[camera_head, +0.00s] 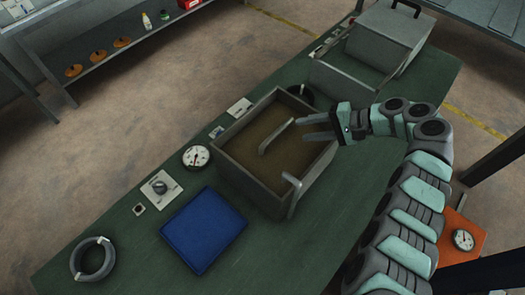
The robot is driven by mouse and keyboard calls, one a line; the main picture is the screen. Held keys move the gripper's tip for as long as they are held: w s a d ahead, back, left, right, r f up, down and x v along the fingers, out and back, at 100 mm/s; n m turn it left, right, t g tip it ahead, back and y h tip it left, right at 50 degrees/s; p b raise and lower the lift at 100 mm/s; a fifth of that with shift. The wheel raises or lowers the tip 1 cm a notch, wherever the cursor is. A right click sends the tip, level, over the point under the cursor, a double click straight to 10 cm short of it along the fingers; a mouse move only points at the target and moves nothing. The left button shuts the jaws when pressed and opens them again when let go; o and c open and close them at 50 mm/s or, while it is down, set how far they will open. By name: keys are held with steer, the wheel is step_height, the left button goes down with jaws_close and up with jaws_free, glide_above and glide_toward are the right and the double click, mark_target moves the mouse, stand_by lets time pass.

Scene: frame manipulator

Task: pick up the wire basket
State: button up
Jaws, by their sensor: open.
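An open rectangular container (233,166) stands on the green table, with grey walls and a brownish inside. It is the likeliest wire basket, but I cannot make out any wire mesh. One pale bar-like handle (277,137) shows over its inside and another (292,195) at its lower right side. My gripper (303,128) is open, with its fingers pointing left over the container's upper right part. I see nothing between the fingers. The wrist hides part of the right rim, and I cannot tell whether the fingers touch the container.
A blue tray (204,231), a round gauge (196,157) and a grey ring (93,259) lie left of the container. A dark ring (301,94) lies behind it. Grey boxes (385,39) stand at the table's far end.

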mark_target(278, 133)
steer(key=x, duration=1.1)
steer(key=shift+w+a+f+p, duration=0.1)
steer(key=shift+w+f+p, duration=0.05)
steer(key=shift+f+p, duration=0.2)
steer(key=shift+r, duration=0.1)
jaws_close()
stand_by(0.9)
